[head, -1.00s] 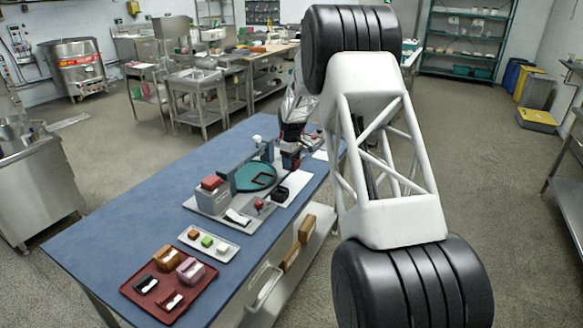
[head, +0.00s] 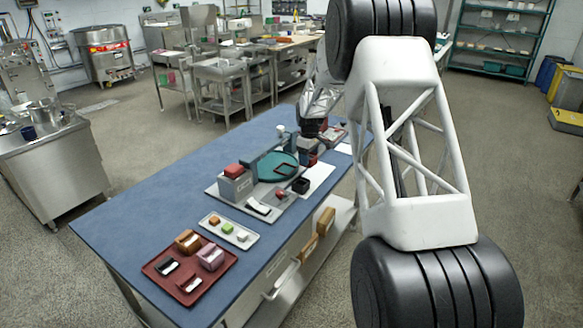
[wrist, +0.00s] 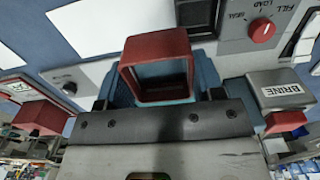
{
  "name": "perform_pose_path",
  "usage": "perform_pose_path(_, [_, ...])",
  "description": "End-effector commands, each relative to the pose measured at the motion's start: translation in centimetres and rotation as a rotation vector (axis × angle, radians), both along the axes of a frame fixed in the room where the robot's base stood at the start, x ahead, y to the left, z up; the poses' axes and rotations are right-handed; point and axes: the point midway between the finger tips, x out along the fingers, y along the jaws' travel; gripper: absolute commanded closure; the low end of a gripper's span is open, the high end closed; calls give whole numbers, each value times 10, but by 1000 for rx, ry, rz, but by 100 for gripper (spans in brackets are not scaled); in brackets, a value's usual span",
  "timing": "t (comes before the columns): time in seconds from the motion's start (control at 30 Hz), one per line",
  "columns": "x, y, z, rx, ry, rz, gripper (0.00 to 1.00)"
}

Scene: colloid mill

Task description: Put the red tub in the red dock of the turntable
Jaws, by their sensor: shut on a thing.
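My gripper (wrist: 163,92) is shut on the red tub (wrist: 158,50), an open box with thick red walls; blue finger pads show on both sides of it. In the head view my gripper (head: 309,157) is at the far right of the turntable, largely hidden behind its own wrist. The turntable (head: 266,160) is a teal disc, with a dark red square frame (head: 278,171) on it that looks like the red dock.
A panel with a red dial (wrist: 263,30) and a grey BRINE box (wrist: 282,88) stand right of the tub in the wrist view. A black tub (head: 301,186) is near the disc. A maroon tray (head: 160,268) is at the near end. The blue table's left side is clear.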

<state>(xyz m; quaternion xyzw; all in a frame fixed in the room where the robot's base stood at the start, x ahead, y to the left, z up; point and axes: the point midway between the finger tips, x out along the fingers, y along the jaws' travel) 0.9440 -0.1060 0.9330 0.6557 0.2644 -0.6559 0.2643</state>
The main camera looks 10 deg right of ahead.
Motion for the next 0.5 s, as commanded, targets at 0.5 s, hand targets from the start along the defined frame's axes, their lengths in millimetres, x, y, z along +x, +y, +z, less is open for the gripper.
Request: perform_pose_path(0.5, [-73,77,-21,0,0,19,62])
